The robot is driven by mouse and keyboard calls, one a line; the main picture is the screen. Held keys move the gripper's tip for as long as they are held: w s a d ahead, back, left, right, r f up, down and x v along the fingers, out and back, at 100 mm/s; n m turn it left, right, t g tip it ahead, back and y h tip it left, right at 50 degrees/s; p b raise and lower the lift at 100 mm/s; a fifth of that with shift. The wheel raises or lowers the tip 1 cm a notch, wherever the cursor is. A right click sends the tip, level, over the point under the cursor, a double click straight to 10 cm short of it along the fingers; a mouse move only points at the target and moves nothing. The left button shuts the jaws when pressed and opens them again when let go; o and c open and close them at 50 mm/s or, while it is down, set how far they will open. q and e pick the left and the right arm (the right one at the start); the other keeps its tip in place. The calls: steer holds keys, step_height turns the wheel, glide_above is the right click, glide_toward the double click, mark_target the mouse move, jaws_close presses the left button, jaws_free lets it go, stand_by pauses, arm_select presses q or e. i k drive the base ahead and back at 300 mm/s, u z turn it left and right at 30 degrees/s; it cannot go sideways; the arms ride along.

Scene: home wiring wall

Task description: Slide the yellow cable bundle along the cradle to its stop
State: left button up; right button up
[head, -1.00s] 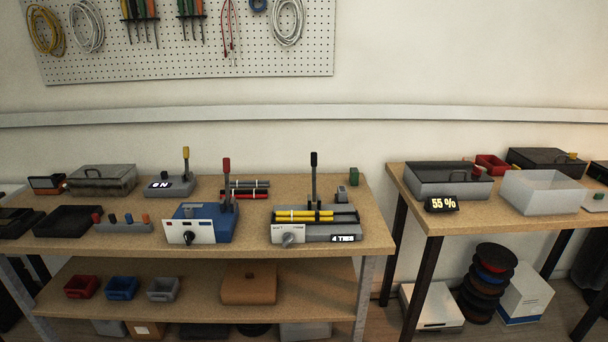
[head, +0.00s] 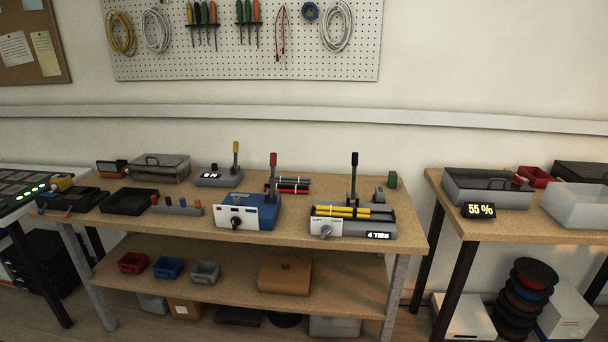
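The yellow cable bundle (head: 342,212) lies in the grey cradle machine (head: 375,231) at the right front of the wooden workbench. Pale bands show around the bundle. The machine has a white front plate with a grey knob (head: 325,231), a display reading "4 TIES" (head: 378,236) and an upright black-handled lever (head: 354,175). A small grey block (head: 379,194) stands at its back right. The cradle's stop cannot be made out for certain. Neither of my grippers is in view.
A blue machine (head: 262,213) with a red-handled lever stands left of the cradle. Red and black cables (head: 288,186) lie behind it. A green block (head: 393,180) stands at the bench's back right. A gap separates the workbench from the right table (head: 432,181). The bench's front edge is clear.

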mark_target(321, 210)
steer(key=u, duration=0.4)
steer(key=k, duration=0.45)
steer(key=u, duration=0.65)
steer(key=i, duration=1.75)
steer(key=z, duration=1.15)
steer(key=i, duration=0.3)
steer(key=z, duration=0.45)
